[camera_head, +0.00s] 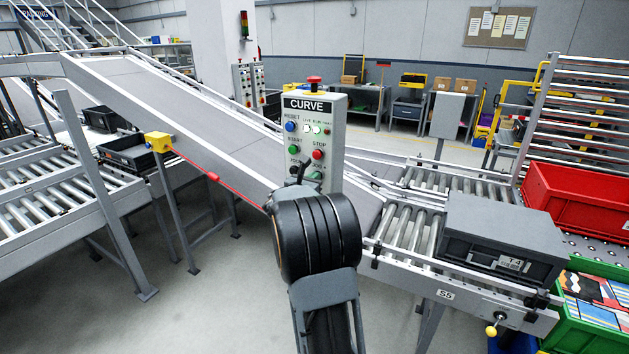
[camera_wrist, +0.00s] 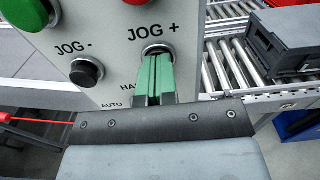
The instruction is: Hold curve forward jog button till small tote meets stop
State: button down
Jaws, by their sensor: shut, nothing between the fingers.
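The CURVE control box (camera_head: 331,135) stands in the middle of the head view, with a red mushroom button on top and coloured buttons and lit lamps on its face. In the wrist view, the JOG + button (camera_wrist: 158,47) is partly covered by the green fingertips of my gripper (camera_wrist: 157,58). The fingers are shut together and lie right at the button; whether it is pressed in cannot be told. A dark grey lidded tote (camera_head: 500,245), with a white label, sits on the roller conveyor (camera_head: 400,228) at right. It also shows in the wrist view (camera_wrist: 292,40).
The black JOG - button (camera_wrist: 86,72) is left of my fingers. A red pull cord (camera_head: 215,177) runs from a yellow switch towards the box. A red tote (camera_head: 580,200) and a green crate (camera_head: 585,315) are at right. Dark totes (camera_head: 125,152) sit on rollers at left.

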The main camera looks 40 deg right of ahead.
jog(key=b+v, duration=0.3)
jog(key=v, duration=1)
jog(key=shift+a, duration=0.25)
jog(key=shift+s, duration=0.15)
